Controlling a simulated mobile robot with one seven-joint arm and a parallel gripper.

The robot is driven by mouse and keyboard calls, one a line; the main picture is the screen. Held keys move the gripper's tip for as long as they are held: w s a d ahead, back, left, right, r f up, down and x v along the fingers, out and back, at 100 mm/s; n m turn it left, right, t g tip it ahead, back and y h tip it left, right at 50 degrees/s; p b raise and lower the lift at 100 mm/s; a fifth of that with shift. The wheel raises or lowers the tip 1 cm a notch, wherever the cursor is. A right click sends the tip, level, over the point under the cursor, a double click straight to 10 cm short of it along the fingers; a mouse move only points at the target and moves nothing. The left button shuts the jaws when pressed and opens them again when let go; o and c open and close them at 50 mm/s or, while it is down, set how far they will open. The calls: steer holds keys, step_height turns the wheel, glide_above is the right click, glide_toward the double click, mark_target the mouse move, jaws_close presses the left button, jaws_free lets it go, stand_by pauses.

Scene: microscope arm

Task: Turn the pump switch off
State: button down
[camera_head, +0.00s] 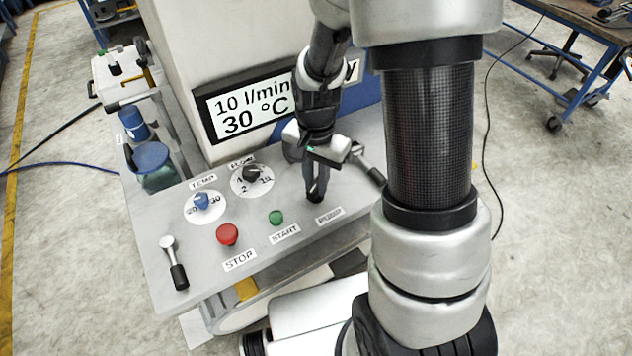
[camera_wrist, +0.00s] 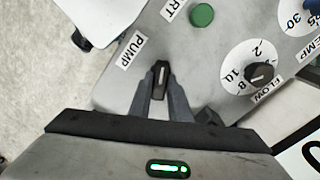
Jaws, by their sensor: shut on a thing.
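The pump switch (camera_wrist: 161,74) is a small black knob with a pale line on top. In the wrist view it stands next to the white PUMP label (camera_wrist: 131,51), between my two fingertips. My gripper (camera_wrist: 161,90) is shut on the switch, one dark finger on each side. In the head view my gripper (camera_head: 316,195) points down at the panel just behind the PUMP label (camera_head: 329,216). There the fingers mostly hide the switch.
The grey panel (camera_head: 300,240) also carries a green START button (camera_head: 276,217), a red STOP button (camera_head: 227,234), a black FLOW knob (camera_head: 251,174) and a blue TEMP knob (camera_head: 201,201). Levers stand at the left (camera_head: 174,263) and right (camera_head: 368,166). The display (camera_head: 245,108) rises behind.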

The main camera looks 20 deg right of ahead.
mark_target(316, 184)
steer(key=n, duration=0.6)
steer(key=shift+b, duration=0.3)
steer(key=n, duration=0.5)
steer(key=shift+n, duration=0.4)
steer(key=c, duration=1.6)
jaws_free()
steer(key=shift+c, duration=0.2)
steer(key=shift+r, duration=0.1)
step_height(316, 184, up, 17)
steer(key=p, duration=0.2)
steer(key=shift+r, duration=0.15)
